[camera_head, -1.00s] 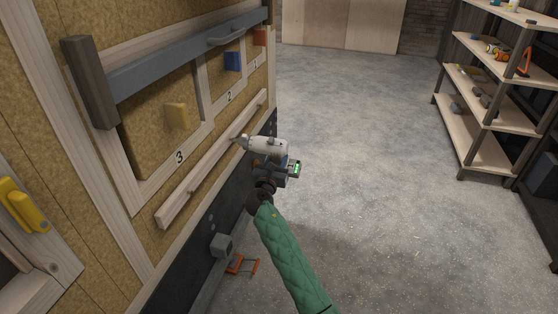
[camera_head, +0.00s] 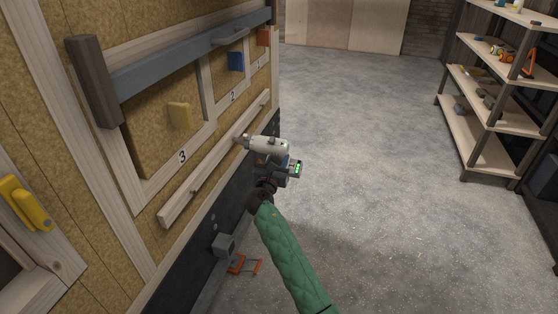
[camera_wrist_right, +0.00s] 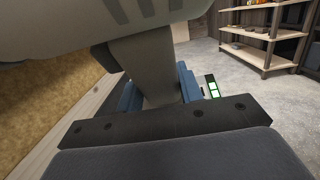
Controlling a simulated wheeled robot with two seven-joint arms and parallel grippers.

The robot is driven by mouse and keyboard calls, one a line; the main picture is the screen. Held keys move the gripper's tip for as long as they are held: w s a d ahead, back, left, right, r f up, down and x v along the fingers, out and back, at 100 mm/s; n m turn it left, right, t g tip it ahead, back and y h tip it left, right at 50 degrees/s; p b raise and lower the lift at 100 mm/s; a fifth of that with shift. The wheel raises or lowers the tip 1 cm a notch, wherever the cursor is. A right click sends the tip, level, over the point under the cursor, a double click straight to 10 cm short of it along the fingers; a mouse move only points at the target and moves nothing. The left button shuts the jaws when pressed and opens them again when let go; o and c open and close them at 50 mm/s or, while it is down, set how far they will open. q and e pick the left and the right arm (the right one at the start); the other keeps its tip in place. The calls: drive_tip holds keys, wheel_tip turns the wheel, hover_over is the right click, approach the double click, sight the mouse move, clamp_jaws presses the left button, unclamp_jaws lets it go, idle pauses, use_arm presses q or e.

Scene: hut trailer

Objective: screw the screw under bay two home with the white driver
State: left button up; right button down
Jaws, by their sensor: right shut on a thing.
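The white driver (camera_head: 268,145) is held in my right gripper (camera_head: 268,165), with its nose pointing left at the wooden rail (camera_head: 214,166) below bay two (camera_head: 234,97). The tip is at or very close to the rail; I cannot tell whether it touches the screw, which is hidden or too small to see. In the right wrist view the driver's grip (camera_wrist_right: 155,65) stands between blue jaw pads, its body filling the top of the picture. My left gripper is not in view.
A yellow block (camera_head: 179,115), a blue block (camera_head: 236,61) and an orange block (camera_head: 264,37) sit at the bays. A grey box (camera_head: 223,245) and an orange clamp (camera_head: 243,264) are low by the wall. Shelves (camera_head: 487,138) stand right; the floor between is clear.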

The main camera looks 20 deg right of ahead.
drive_tip(key=shift+w+a+r, duration=0.15)
drive_tip(key=shift+w+a, duration=0.1)
drive_tip(key=shift+a, duration=0.1)
idle(1.1)
drive_tip(key=shift+s+d, duration=0.1)
drive_tip(key=shift+d, duration=0.05)
drive_tip(key=shift+s+d+p, duration=0.15)
drive_tip(key=shift+p, duration=0.15)
drive_tip(key=shift+s+d+p, duration=0.45)
drive_tip(key=shift+s+d, duration=0.15)
drive_tip(key=shift+d, duration=0.3)
drive_tip(key=w+d+p, duration=0.1)
drive_tip(key=w+d, duration=0.2)
drive_tip(key=d, duration=0.4)
drive_tip(key=shift+w+d, duration=0.15)
drive_tip(key=shift+w, duration=0.15)
